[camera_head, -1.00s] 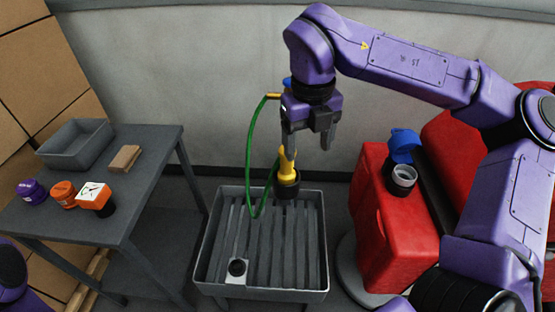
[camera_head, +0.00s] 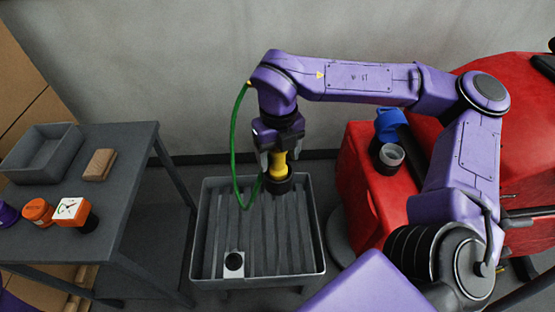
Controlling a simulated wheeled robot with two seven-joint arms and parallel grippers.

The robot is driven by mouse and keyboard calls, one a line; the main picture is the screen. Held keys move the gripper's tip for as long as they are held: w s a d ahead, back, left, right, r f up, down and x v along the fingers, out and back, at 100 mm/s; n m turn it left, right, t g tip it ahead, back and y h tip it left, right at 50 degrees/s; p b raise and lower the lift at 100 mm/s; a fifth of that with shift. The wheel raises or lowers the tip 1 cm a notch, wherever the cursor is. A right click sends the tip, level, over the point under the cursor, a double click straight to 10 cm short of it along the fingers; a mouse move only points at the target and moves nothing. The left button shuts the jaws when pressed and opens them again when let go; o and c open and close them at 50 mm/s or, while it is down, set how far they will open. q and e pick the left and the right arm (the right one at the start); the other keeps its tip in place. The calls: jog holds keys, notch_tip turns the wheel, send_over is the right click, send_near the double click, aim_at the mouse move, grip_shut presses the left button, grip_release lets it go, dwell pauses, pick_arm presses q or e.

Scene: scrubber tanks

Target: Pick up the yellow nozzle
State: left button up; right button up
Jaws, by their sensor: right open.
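The yellow nozzle (camera_head: 278,167) stands above the back part of the grey slatted basin, with a dark base (camera_head: 279,183) below it. A green hose (camera_head: 235,150) hangs in a loop beside it. My right gripper (camera_head: 278,162) points down over the nozzle, with its fingers at either side of the yellow upper part. The jaws are open, and whether a finger touches the nozzle cannot be told. The top of the nozzle is hidden by the gripper. My left gripper is not in view.
The grey basin (camera_head: 208,240) holds a small white plate with a black drain (camera_head: 234,261). A red machine (camera_head: 358,190) stands close at right.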

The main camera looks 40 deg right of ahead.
jog(key=shift+f, duration=0.1)
jog(key=c, duration=1.1)
jog(key=shift+c, duration=0.2)
